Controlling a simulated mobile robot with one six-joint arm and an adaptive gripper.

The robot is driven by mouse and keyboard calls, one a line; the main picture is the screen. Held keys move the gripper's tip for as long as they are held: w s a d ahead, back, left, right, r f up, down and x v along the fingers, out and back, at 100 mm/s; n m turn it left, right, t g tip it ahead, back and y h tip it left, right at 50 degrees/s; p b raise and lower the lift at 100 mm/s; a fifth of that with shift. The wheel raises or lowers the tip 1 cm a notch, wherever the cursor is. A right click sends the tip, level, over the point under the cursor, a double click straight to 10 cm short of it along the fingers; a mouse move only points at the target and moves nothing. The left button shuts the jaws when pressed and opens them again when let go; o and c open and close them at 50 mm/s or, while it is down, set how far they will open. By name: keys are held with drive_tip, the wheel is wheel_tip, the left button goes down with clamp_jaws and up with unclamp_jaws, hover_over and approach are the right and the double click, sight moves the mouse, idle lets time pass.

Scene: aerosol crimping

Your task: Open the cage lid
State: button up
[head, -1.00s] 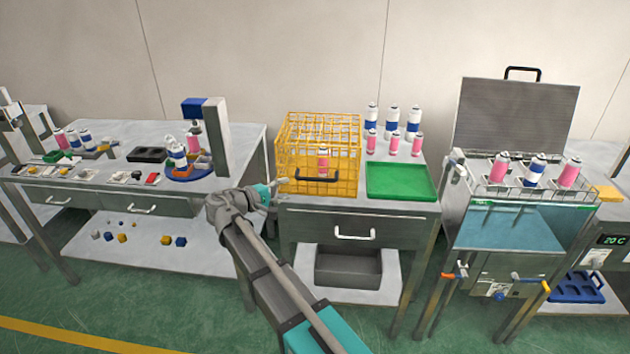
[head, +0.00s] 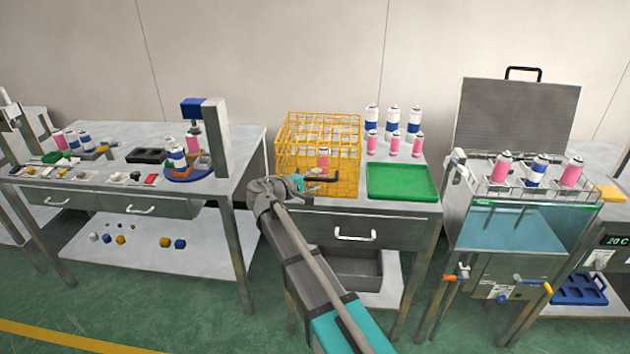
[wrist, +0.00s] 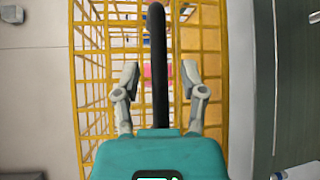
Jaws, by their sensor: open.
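The yellow wire cage (head: 317,133) stands on the middle table, its lid closed on top. A pink can (head: 322,158) stands inside it. The cage's dark handle (head: 318,178) is on the near side of the cage. My gripper (head: 303,181) is at the cage's front, close to the handle. In the wrist view the dark handle bar (wrist: 158,70) runs between the two open fingers of my gripper (wrist: 160,85), with a gap on each side. Yellow cage wires (wrist: 95,60) lie behind it, and the pink can shows blurred through them.
A green tray (head: 400,182) lies right of the cage, with several cans (head: 392,130) behind it. The table's drawer handle (head: 355,236) sticks out below. A water bath (head: 525,215) with cans stands at the right. A workbench (head: 110,190) with small parts is at the left.

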clamp_jaws()
idle(0.3)
drive_tip(key=shift+r+p, duration=0.2)
drive_tip(key=shift+p, duration=0.1)
